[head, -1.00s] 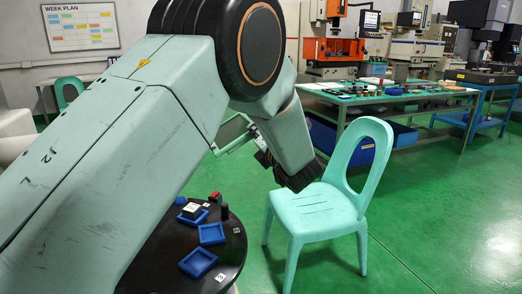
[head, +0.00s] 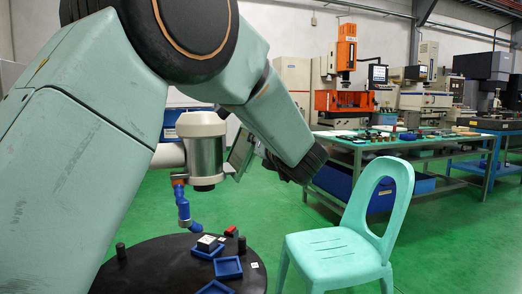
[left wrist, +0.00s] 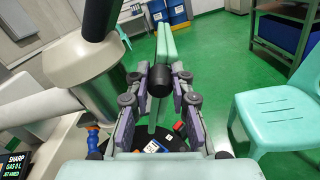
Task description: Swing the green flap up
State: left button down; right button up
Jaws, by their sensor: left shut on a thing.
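The green flap (left wrist: 165,50) shows nearly edge-on in the left wrist view, as narrow pale green panels beyond my fingers. My left gripper (left wrist: 160,88) is shut on a round black knob (left wrist: 159,78) in front of the flap; how the knob joins the flap is hard to tell. In the head view a pale green panel (head: 240,152), likely the flap, shows partly behind my left arm, beside a grey cylindrical housing (head: 206,155). My left fingers are hidden in the head view. My right gripper is in neither view.
A round black table (head: 165,272) with blue trays (head: 228,267) stands below my left arm. A pale green chair (head: 335,258) stands to its right. A workbench (head: 410,140) with tools is behind. Green floor is open between them.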

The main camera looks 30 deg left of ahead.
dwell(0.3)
pick_arm(q)
jog(key=c, duration=1.2)
grip_release()
jog(key=shift+o, duration=0.2)
jog(key=v, duration=0.7)
jog(key=shift+s+d, duration=0.2)
